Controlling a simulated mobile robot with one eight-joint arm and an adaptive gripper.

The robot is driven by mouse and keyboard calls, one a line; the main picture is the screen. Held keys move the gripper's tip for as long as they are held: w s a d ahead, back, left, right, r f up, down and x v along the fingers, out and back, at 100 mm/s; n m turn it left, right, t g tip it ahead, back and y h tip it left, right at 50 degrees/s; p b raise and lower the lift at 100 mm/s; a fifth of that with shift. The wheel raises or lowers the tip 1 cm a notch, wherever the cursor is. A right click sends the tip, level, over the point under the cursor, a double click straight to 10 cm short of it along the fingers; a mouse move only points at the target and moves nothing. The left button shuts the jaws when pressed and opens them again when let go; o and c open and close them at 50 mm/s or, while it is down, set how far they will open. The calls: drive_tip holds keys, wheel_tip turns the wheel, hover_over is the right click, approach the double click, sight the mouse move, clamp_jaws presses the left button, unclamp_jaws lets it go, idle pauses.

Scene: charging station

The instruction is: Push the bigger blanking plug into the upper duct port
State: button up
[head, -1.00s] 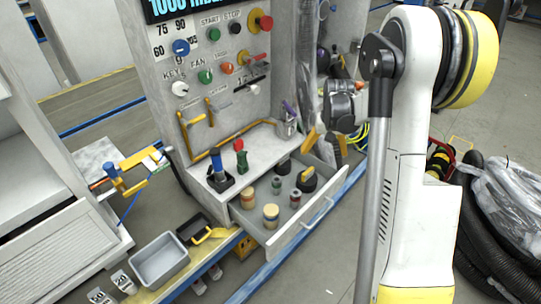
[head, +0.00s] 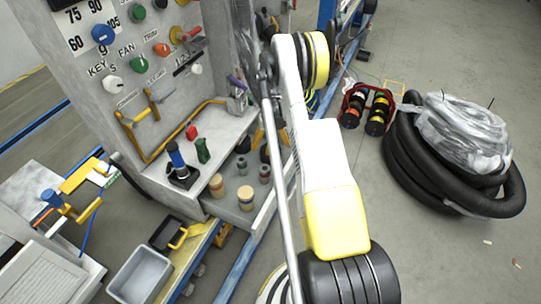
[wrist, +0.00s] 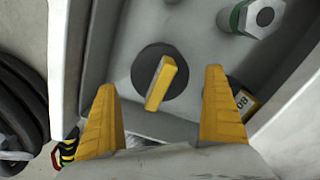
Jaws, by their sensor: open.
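In the wrist view, a round black plug with a raised yellow grip bar (wrist: 160,82) lies in the drawer, between and beyond the fingertips of my gripper (wrist: 162,100). My gripper is open, its two yellow fingers apart and not visibly touching the plug. A second dark plug, with a yellow part marked 80 (wrist: 243,100), is partly hidden behind the right finger. The plug near my gripper appears to be the bigger one, the one nearer the drawer front. In the head view my arm hides my gripper. I cannot make out the upper duct port in either view.
A grey bin (head: 142,275) stands front left. Black hose coils (head: 450,190) lie on the floor at right.

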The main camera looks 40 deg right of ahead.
sight(271, 152)
wheel_tip(271, 152, down, 5)
drive_tip(key=shift+s+r+b, duration=0.1)
drive_tip(key=shift+r+b, duration=0.05)
drive_tip(key=shift+b, duration=0.95)
drive_tip(key=shift+r, duration=0.1)
drive_tip(key=c, duration=1.2)
drive_tip(key=shift+r, duration=0.15)
wheel_tip(271, 152, up, 10)
drive_tip(key=p, duration=0.4)
